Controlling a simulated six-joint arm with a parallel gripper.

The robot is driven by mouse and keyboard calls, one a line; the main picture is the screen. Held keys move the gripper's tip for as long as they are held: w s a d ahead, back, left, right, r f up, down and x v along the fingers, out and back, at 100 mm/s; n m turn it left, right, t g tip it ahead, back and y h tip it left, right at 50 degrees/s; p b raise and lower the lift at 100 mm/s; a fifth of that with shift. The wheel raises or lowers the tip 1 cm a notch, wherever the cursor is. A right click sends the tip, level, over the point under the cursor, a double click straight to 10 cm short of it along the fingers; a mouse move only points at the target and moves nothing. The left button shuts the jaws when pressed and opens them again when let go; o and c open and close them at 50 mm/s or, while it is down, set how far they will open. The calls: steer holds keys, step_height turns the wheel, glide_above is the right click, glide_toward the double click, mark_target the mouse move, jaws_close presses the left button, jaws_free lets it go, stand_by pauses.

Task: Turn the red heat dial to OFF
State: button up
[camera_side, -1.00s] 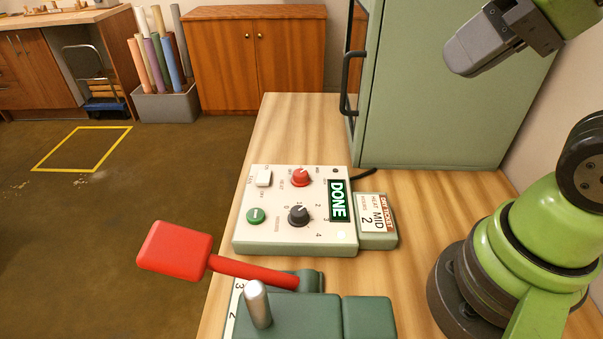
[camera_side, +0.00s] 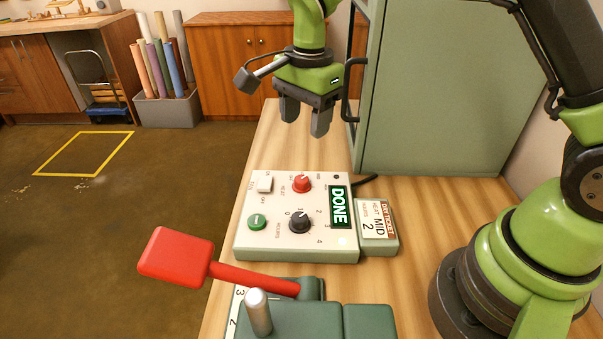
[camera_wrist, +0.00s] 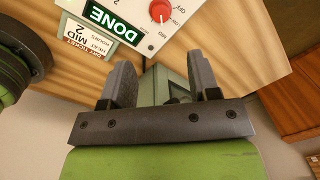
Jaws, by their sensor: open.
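The red heat dial (camera_side: 301,184) is on the upper part of the white control panel (camera_side: 270,238), which lies on the wooden table. In the wrist view the red dial (camera_wrist: 161,11) shows at the top edge, partly cut off, with small lettering around it. I cannot read for sure which mark its pointer is at. My gripper (camera_side: 305,128) is open and empty, fingers pointing down, above and beyond the panel near the cabinet. In the wrist view my gripper's fingers (camera_wrist: 162,80) are apart, with the dial ahead of them and touching nothing.
A dark hours dial (camera_side: 300,221), a green button (camera_side: 257,222), a white switch (camera_side: 265,184) and a DONE display (camera_side: 338,207) share the panel. A ticket block (camera_side: 377,222) reads heat MID, 2. A red-handled lever (camera_side: 180,258) stands in front. The green cabinet (camera_side: 440,100) with a handle is at right.

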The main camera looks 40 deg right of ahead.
mark_target(301, 179)
steer(key=shift+m+g, duration=0.3)
steer(key=shift+m, duration=0.2)
steer(key=f, duration=1.2)
steer(key=shift+w+a+f, duration=0.1)
steer(key=shift+w+f, duration=0.15)
steer(key=shift+w, duration=0.15)
steer(key=c, duration=0.9)
